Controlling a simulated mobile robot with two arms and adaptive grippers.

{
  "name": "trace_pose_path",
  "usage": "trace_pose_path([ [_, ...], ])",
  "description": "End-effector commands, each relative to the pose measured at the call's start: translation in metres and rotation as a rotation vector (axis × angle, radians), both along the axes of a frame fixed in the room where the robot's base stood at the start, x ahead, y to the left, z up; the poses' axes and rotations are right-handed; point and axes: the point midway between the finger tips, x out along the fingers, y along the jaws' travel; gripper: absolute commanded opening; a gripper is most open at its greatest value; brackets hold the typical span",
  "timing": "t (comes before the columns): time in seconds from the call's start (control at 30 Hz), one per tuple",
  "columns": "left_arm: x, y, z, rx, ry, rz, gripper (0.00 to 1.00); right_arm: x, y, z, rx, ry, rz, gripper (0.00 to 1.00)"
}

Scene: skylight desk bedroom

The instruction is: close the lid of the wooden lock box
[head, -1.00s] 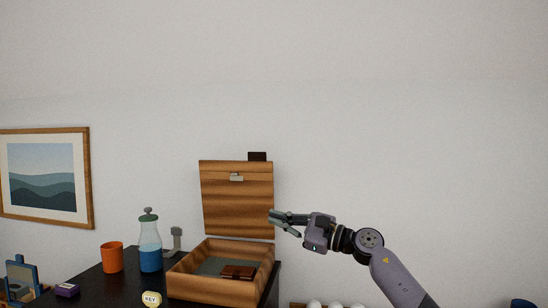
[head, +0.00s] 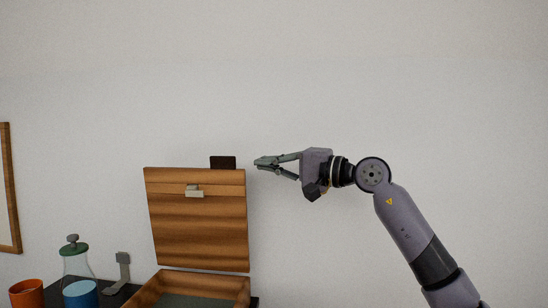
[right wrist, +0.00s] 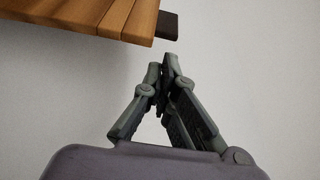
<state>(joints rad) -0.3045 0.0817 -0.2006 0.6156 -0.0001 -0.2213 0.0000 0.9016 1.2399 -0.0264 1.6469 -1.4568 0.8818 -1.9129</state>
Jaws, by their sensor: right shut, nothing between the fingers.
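The wooden lock box (head: 240,290) stands at the bottom of the head view with its lid (head: 200,230) raised upright behind it. The lid has a metal clasp (head: 194,191) on its inner face and a dark tab (head: 223,162) at its top edge. My right gripper (head: 258,163) is shut and empty, just right of the lid's top corner, apart from it. In the right wrist view the gripper (right wrist: 164,62) shows below the lid's edge (right wrist: 130,18) and the dark tab (right wrist: 168,26). My left gripper is not in view.
A bottle with blue liquid (head: 80,290), an orange cup (head: 27,293) and a grey stand (head: 122,270) are on the dark desk left of the box. A picture frame (head: 9,190) hangs at far left. The wall space above and right of the lid is clear.

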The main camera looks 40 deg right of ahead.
Motion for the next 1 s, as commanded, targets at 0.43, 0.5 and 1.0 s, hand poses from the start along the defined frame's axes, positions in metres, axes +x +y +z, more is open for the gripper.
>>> trace_pose_path([
  [0.43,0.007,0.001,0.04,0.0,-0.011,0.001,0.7,0.056,0.024,0.005,0.004,0.001,0.002,0.0],
  [0.5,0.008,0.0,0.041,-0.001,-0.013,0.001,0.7,0.058,0.025,0.004,0.003,0.001,0.002,0.0],
  [1.0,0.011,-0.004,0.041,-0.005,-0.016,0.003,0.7,0.065,0.029,0.002,-0.013,-0.014,0.001,0.0],
])
